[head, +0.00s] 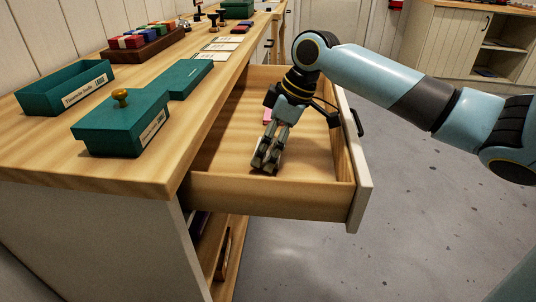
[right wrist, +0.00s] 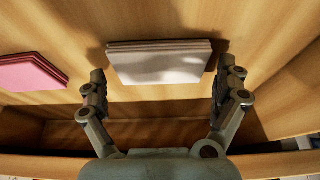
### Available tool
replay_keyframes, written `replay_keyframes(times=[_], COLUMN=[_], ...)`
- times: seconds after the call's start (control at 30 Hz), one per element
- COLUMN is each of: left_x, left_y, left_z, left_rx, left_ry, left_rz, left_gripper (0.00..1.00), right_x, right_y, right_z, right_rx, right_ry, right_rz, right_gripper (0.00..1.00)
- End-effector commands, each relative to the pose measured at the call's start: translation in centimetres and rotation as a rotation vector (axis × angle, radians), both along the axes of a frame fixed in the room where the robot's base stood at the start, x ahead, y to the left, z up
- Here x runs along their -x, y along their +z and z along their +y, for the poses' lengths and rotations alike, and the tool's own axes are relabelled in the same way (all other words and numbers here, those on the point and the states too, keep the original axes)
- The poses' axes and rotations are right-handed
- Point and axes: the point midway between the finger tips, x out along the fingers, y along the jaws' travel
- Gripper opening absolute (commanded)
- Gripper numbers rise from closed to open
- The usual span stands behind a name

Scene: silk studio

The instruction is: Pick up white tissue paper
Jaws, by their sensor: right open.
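The white tissue paper (right wrist: 160,64) lies as a flat, thin stack on the bottom of the open drawer, as the right wrist view shows. My right gripper (right wrist: 161,82) is open, with one finger near each short end of the stack and a gap at both sides. In the head view my right gripper (head: 266,160) reaches down into the drawer (head: 265,190) and hides the white stack. My left gripper is in neither view.
A pink stack (right wrist: 32,72) lies in the drawer left of the white one; part of it shows in the head view (head: 267,116). A green box with a knob (head: 121,122), an open green box (head: 64,88) and a flat green box (head: 178,78) stand on the counter (head: 40,150).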

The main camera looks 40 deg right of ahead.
Motion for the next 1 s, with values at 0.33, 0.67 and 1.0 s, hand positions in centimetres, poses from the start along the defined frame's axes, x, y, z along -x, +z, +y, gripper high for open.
replay_keyframes(times=[0.33, 0.67, 1.0], left_x=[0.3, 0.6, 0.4], left_y=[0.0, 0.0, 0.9], left_z=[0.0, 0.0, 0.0], left_rx=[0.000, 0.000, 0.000], left_ry=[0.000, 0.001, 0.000], left_rz=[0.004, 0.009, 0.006], left_gripper=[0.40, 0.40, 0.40], right_x=[-0.1, -0.1, -0.2], right_y=[-0.1, -0.1, 2.9], right_z=[0.0, 0.0, -0.1], right_rx=[0.001, 0.001, 0.004], right_ry=[0.000, 0.000, 0.002], right_rz=[0.000, -0.001, -0.004], right_gripper=[0.87, 0.68, 0.68])
